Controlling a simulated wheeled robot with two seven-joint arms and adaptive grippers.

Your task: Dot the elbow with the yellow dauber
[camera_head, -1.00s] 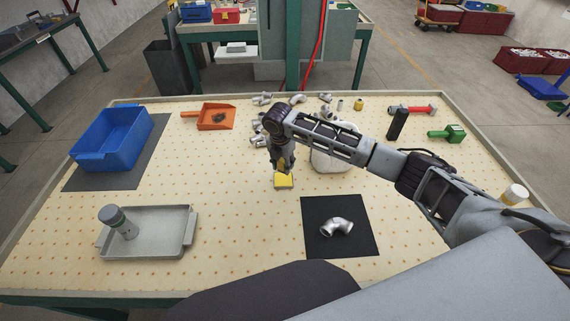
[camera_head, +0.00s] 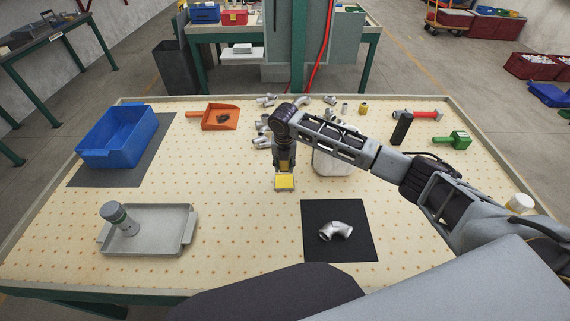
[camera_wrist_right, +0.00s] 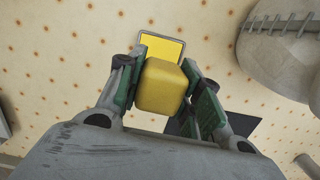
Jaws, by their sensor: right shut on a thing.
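The silver pipe elbow (camera_head: 336,231) lies on a black square mat (camera_head: 360,250) at the front right of the middle. My right gripper (camera_head: 285,168) points down over the table, left of and behind the elbow. In the right wrist view it is shut on the yellow dauber (camera_wrist_right: 160,87), a yellow block between green-padded fingers. A flat yellow pad in a grey frame (camera_head: 285,183) lies on the table just by the gripper; it also shows beyond the dauber in the wrist view (camera_wrist_right: 162,48). I cannot tell whether dauber and pad touch. My left gripper is out of view.
A grey tray (camera_head: 178,245) holding a grey-green cylinder (camera_head: 117,214) stands front left, a blue bin (camera_head: 114,138) behind it. An orange scoop (camera_head: 220,117), several metal fittings, a white container (camera_head: 333,165) and red and green tools (camera_head: 458,140) lie farther back. Table between tray and mat is clear.

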